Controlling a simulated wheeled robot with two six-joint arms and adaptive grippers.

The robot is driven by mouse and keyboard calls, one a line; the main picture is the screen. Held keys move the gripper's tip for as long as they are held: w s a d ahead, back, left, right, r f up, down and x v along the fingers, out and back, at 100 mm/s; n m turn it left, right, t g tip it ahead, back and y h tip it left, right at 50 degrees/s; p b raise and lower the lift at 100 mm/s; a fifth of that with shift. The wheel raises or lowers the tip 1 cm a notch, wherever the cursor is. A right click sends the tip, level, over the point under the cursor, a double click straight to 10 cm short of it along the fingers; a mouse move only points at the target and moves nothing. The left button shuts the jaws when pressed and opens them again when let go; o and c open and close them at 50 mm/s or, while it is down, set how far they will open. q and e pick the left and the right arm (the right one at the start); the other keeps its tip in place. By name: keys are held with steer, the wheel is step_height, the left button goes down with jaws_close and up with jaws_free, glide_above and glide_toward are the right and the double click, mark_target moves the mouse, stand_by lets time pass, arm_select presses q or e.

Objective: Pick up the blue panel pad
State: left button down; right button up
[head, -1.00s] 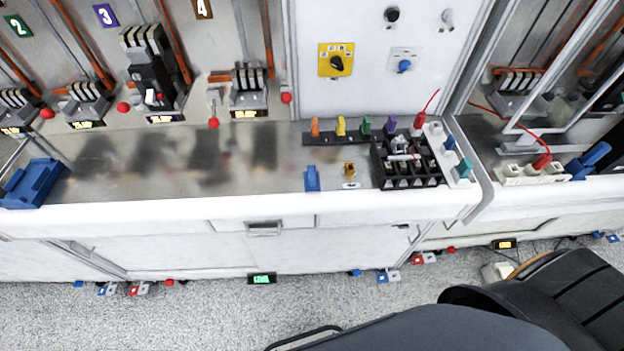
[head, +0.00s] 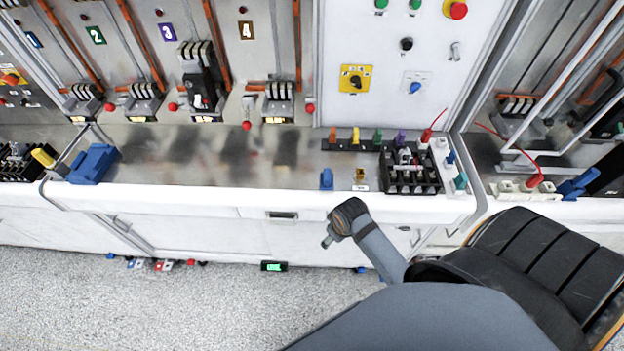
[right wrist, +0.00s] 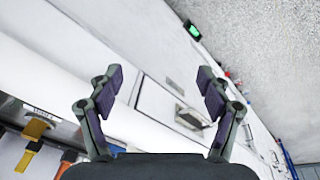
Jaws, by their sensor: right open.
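A small upright blue block (head: 326,179), which looks like the blue panel pad, stands near the bench's front edge, left of a small yellow-brown piece (head: 360,175). Larger blue pieces also show at the far left (head: 93,164) and far right (head: 578,184), so I cannot be fully sure which is the pad. My right arm reaches in from the lower right in the head view, its end in front of the bench, below and right of the small blue block. In the right wrist view my right gripper (right wrist: 160,82) is open, with nothing between its fingers. My left gripper is out of view.
A black tray (head: 412,187) of parts stands right of the small blue block. Breaker panels rise at the back. The bench top (head: 230,172) to the left is mostly clear.

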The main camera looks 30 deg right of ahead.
steer(key=w+d+r+n+g+p, duration=0.1)
steer(key=w+d+r+n, duration=0.1)
steer(key=w+r+n, duration=0.5)
steer(key=n+g, duration=0.2)
glide_toward(327, 173)
steer(key=shift+s+d+f+y, duration=0.1)
steer(key=shift+s+d+y, duration=0.25)
steer(key=shift+d, duration=0.2)
step_height(327, 173, down, 5)
steer(key=b, duration=0.5)
steer(key=shift+f, duration=0.35)
steer(key=shift+w, duration=0.1)
steer(key=shift+f+b, duration=0.15)
steer(key=shift+b, duration=0.2)
steer(key=f+b, duration=0.2)
steer(key=shift+a+f, duration=0.2)
steer(key=shift+f, duration=0.1)
steer(key=shift+f+p, duration=0.4)
steer(key=shift+f, duration=0.55)
steer(key=c, duration=1.3)
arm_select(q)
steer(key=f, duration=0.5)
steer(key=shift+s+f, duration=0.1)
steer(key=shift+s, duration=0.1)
arm_select(e)
steer(key=shift+o, duration=0.2)
